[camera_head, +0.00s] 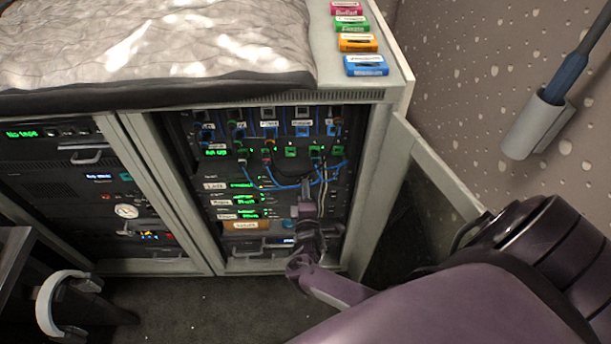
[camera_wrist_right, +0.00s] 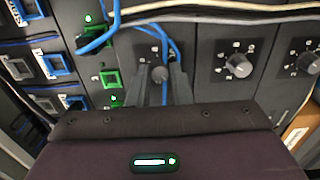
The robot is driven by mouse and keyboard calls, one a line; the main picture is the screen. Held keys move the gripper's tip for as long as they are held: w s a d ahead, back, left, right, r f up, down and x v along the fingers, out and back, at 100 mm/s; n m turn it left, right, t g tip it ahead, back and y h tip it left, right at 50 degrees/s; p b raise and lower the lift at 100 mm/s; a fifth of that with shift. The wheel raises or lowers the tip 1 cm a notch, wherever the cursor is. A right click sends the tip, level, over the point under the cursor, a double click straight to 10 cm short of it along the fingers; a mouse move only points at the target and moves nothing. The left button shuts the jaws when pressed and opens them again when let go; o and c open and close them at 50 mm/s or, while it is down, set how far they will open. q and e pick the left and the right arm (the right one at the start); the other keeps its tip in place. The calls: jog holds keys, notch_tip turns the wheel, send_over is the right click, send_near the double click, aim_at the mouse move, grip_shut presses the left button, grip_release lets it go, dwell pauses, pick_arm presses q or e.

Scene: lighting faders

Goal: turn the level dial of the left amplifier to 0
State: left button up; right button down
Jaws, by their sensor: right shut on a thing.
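My right gripper (camera_head: 304,190) reaches the front of the open rack (camera_head: 360,200) in the head view. In the right wrist view the same gripper (camera_wrist_right: 162,82) has its two fingers on either side of a small grey dial (camera_wrist_right: 159,73), and it is shut on it. The fingers and a blue cable hide part of this dial's scale, so its setting cannot be read. Two more dials, a middle one (camera_wrist_right: 238,65) and a far one (camera_wrist_right: 307,62), stand clear to the right. No label naming the left amplifier can be read. My left gripper is not in view.
Blue cables (camera_wrist_right: 100,40) hang close to the gripped dial, and pale cables (camera_wrist_right: 225,15) run along the top of the wrist view. Green-framed ports (camera_wrist_right: 110,79) lie to the left. An open cabinet door (camera_head: 435,165) stands to the right of the rack.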

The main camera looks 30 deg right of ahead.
jog(key=shift+d, duration=0.1)
jog(key=c, duration=1.3)
grip_release()
jog(key=v, duration=0.8)
jog(key=shift+p, duration=0.4)
